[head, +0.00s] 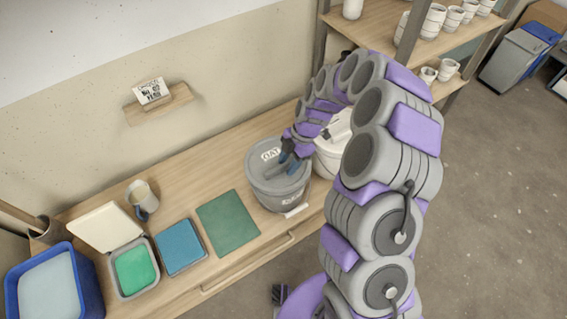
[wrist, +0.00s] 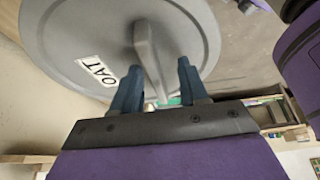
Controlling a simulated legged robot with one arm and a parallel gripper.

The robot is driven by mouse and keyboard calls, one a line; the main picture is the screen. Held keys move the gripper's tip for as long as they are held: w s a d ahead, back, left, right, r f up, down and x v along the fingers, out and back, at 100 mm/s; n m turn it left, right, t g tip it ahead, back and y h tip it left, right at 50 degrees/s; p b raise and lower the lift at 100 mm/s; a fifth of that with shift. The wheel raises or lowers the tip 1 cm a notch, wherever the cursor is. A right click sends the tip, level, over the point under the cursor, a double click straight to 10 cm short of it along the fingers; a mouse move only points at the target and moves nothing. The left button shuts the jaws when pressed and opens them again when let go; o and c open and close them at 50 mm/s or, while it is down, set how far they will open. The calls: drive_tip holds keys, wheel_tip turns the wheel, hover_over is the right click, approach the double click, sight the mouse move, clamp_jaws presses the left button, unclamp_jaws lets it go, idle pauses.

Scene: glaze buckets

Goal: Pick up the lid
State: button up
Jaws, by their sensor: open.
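The lid (head: 265,157) is a grey disc with a raised bar handle and a white label reading "OAT". It sits on a grey bucket (head: 277,190) on the wooden table. In the wrist view the lid (wrist: 85,35) fills the upper left, and its handle (wrist: 148,60) points down toward the fingers. My gripper (head: 287,162) is over the lid's right side. Its blue fingers (wrist: 158,90) are open, with the handle's end between or just in front of them; I cannot tell whether they touch it.
A white lidded bucket (head: 330,155) stands close on the right, partly behind my arm. A green mat (head: 228,221), a blue tile (head: 180,247), an open box with green contents (head: 135,268), a mug (head: 143,199) and a blue tub (head: 92,285) lie left. Shelves (head: 400,45) stand at the back right.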

drive_tip(key=a, duration=0.2)
drive_tip(key=shift+a+f, duration=0.15)
drive_tip(key=shift+a, duration=0.15)
drive_tip(key=c, duration=0.3)
drive_tip(key=shift+s+a, duration=0.1)
drive_tip(key=shift+c, duration=1.5)
drive_tip(key=shift+d, duration=1)
clamp_jaws()
drive_tip(key=shift+a, duration=0.1)
drive_tip(key=shift+a, duration=0.1)
